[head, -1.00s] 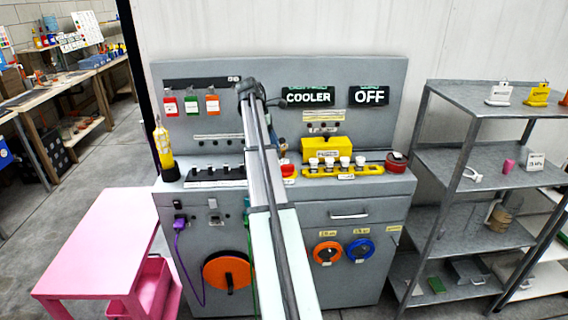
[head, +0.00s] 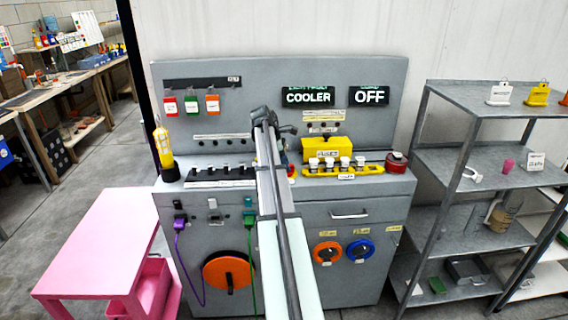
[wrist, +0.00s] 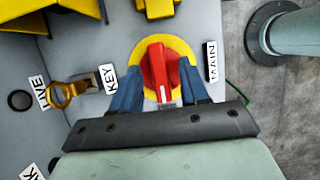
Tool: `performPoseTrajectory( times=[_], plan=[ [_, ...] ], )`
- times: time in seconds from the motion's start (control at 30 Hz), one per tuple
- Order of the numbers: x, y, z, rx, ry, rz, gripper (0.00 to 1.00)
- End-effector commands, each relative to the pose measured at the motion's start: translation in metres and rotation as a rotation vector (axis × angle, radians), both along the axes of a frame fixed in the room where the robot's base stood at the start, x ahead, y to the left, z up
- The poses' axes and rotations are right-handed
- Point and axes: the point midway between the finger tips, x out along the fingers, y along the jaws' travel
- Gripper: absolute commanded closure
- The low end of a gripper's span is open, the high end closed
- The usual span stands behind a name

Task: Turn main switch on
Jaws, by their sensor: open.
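The main switch (wrist: 158,72) is a red rotary knob on a round yellow plate, beside a label reading MAIN (wrist: 211,62) in the wrist view. My gripper (wrist: 161,76) is open, with its blue fingers on either side of the red knob, close to it. I cannot tell whether they touch it. In the head view, a bit of the red switch (head: 291,172) shows on the grey console (head: 330,190), and my arm hides much of that area. The display panel (head: 369,96) reads OFF.
A brass key (wrist: 68,92) sits left of the switch, near labels KEY and LIVE. A yellow block (head: 322,143) and a yellow rack (head: 350,171) stand right of my arm. A black rack (head: 205,180) is left. A metal shelf (head: 475,165) stands further right.

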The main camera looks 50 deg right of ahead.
Motion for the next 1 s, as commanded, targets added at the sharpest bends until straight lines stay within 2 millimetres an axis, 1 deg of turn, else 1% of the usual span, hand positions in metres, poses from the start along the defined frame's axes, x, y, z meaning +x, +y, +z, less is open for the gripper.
performPoseTrajectory(
  times=[0.1,0.57,0.83,1.0],
  plan=[
    [0.0001,0.0001,0.0002,0.000,0.000,0.000,0.56],
    [0.0002,0.0002,0.0004,0.000,0.000,0.000,1.00],
    [0.0003,0.0000,0.0006,0.000,0.000,-0.008,1.00],
    [0.0010,-0.0007,0.0006,0.001,0.001,-0.052,1.00]
  ],
)
